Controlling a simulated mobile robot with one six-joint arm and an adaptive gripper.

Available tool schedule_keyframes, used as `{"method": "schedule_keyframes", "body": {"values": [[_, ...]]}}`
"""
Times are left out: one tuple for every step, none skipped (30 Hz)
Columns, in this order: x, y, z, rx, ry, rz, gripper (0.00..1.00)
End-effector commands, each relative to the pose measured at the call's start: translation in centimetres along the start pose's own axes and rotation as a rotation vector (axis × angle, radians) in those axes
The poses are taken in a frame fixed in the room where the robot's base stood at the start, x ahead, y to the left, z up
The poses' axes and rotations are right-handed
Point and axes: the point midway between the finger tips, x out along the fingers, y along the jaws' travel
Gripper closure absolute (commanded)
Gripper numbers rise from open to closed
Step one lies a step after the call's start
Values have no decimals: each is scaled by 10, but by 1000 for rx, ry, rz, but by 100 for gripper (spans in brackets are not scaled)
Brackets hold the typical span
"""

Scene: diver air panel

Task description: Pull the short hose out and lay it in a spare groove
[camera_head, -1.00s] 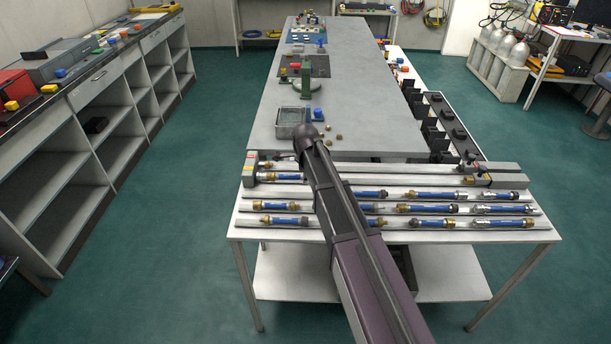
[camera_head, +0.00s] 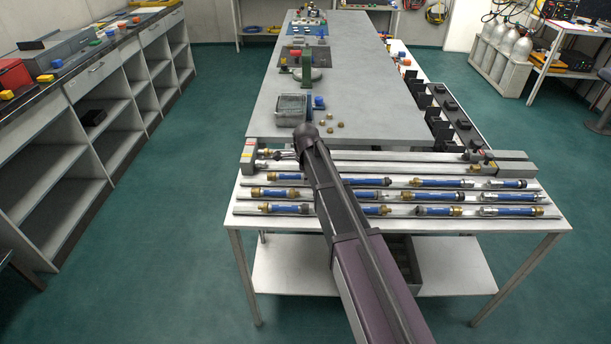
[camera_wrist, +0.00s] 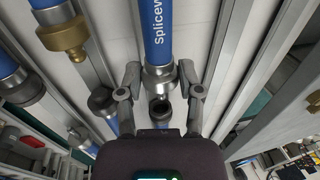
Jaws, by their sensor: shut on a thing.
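The short blue hose (camera_wrist: 155,35) has printed lettering and a silver coupling (camera_wrist: 158,78). My gripper (camera_wrist: 162,80) is shut on it at this coupling in the wrist view. In the head view my gripper is hidden behind my arm; a blue hose (camera_head: 286,177), probably the held one, shows left of my arm over the rearmost groove of the white rack (camera_head: 238,187). I cannot tell whether it touches the groove. The grey clamp block (camera_head: 250,153) with brass fittings (camera_head: 265,154) stands behind at the rack's left.
Several blue hoses with brass or silver ends lie in the grooves, such as one at the front left (camera_head: 285,209). Neighbouring hose ends (camera_wrist: 62,32) sit close on the left in the wrist view. A long grey bench (camera_head: 365,110) with a mesh basket (camera_head: 291,107) stands behind.

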Motion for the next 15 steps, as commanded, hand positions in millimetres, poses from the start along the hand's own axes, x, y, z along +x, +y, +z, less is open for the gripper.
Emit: {"method": "schedule_keyframes", "body": {"values": [[6, 1, 0, 0, 0, 0, 100], [7, 1, 0, 0, 0, 0, 100], [8, 2, 0, 1, 0, 0, 100], [9, 2, 0, 1, 0, 0, 100], [10, 2, 0, 1, 0, 0, 100], [11, 2, 0, 1, 0, 0, 100], [11, 2, 0, 1, 0, 0, 100], [12, 2, 0, 1, 0, 0, 100], [12, 2, 0, 1, 0, 0, 100], [12, 2, 0, 1, 0, 0, 100], [12, 2, -1, 1, 0, 0, 100], [12, 2, -1, 1, 0, 0, 100], [12, 2, -1, 1, 0, 0, 100], [12, 2, -1, 1, 0, 0, 100], [12, 2, -1, 1, 0, 0, 100]]}}
